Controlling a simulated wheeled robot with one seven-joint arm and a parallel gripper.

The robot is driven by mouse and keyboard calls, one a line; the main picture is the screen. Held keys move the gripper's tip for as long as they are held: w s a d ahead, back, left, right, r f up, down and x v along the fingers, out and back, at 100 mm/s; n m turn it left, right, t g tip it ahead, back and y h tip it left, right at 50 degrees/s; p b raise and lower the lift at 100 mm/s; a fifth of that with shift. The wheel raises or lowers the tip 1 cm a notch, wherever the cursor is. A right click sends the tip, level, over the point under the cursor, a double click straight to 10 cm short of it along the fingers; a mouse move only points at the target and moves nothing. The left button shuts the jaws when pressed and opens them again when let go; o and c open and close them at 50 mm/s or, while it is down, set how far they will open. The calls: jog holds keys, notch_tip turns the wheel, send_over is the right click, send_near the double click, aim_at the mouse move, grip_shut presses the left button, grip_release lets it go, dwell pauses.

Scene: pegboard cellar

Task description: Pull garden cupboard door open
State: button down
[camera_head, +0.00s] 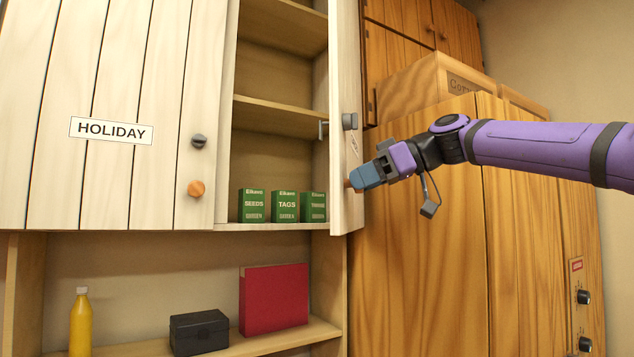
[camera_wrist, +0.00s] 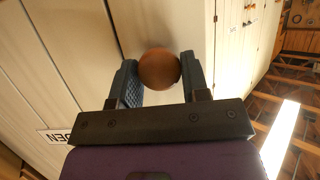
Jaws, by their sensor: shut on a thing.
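The garden cupboard door (camera_head: 347,208) is pale planked wood and stands swung open, seen nearly edge-on in the head view. In the wrist view its label, partly cut off and ending in "DEN" (camera_wrist: 57,136), shows at lower left. A round brown wooden knob (camera_wrist: 158,69) sits on the door face. My gripper (camera_head: 354,181) has its blue fingers on both sides of this knob, shut on it; they also show in the wrist view (camera_wrist: 158,78). The open cupboard has shelves, with green boxes (camera_head: 285,207) on the lowest one.
The HOLIDAY door (camera_head: 105,180) to the left is closed, with an orange knob (camera_head: 196,188). A tall wooden cabinet (camera_head: 420,260) stands right, under my arm. Below, a shelf holds a yellow bottle (camera_head: 80,325), black box (camera_head: 199,332) and red book (camera_head: 274,300).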

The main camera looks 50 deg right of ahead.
jog(key=s+d+n+g+y, duration=0.2)
jog(key=s+d+n+y, duration=0.1)
jog(key=s+d, duration=0.6)
jog(key=shift+s+d+n+g+y, duration=0.3)
jog(key=shift+s+d+n, duration=0.1)
jog(key=shift+s, duration=0.25)
jog(key=c, duration=0.6)
grip_release()
jog(key=shift+a, duration=0.1)
jog(key=shift+c, duration=0.2)
jog(key=v, duration=1.1)
jog(key=shift+w+r, duration=0.1)
jog(key=shift+c, duration=0.2)
